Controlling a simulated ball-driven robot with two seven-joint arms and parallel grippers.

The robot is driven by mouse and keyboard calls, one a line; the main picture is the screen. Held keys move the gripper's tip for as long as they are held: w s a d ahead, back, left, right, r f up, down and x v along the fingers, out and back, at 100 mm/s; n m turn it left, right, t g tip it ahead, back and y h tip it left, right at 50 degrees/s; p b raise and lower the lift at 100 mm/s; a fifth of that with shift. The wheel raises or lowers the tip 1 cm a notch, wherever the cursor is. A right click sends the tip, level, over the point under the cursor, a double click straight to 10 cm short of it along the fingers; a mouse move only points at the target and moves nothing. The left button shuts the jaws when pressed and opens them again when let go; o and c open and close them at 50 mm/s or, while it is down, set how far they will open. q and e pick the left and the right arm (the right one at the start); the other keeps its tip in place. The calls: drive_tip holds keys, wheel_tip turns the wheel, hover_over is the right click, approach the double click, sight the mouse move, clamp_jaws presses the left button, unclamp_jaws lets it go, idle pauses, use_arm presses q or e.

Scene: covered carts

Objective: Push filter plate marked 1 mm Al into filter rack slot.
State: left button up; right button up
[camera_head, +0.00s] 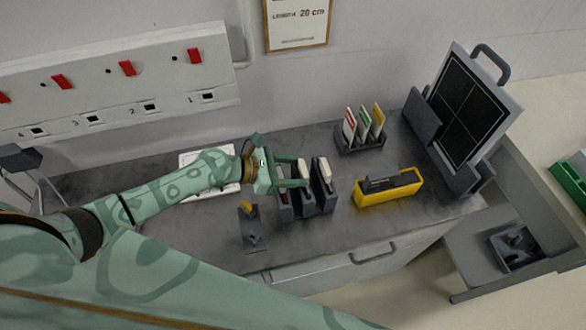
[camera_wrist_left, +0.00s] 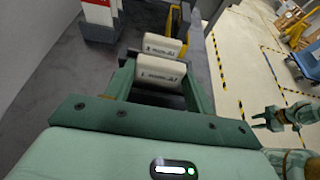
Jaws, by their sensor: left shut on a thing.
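My left gripper (camera_head: 300,172) reaches over the dark grey filter rack (camera_head: 308,208) on the bench. In the left wrist view its two green fingers (camera_wrist_left: 162,88) are shut on the nearer cream-topped plate (camera_wrist_left: 160,72). A second cream-topped plate (camera_wrist_left: 162,46) stands just beyond it, apart from the fingers. In the head view cream tops show at the fingertips (camera_head: 303,168) and to their right (camera_head: 324,169). The small dark print on the tops is too small to read. The plates' lower parts and the slot are hidden. A green arm end, probably my right gripper (camera_wrist_left: 264,122), shows small in the wrist view.
A small grey stand (camera_head: 252,232) is left of the rack. A yellow-sided holder (camera_head: 388,190) stands to its right. A rack with red, green and yellow cards (camera_head: 362,140) is behind. A dark panel with a handle (camera_head: 468,105) stands at the right. The bench front is clear.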

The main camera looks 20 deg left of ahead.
use_arm(q)
drive_tip(key=shift+f+b, duration=0.45)
drive_tip(key=shift+f, duration=0.15)
drive_tip(key=o, duration=1.1)
drive_tip(key=v, duration=1.6)
drive_tip(key=shift+s+a+r+b, duration=0.1)
drive_tip(key=shift+s+b, duration=0.05)
drive_tip(key=shift+b, duration=0.25)
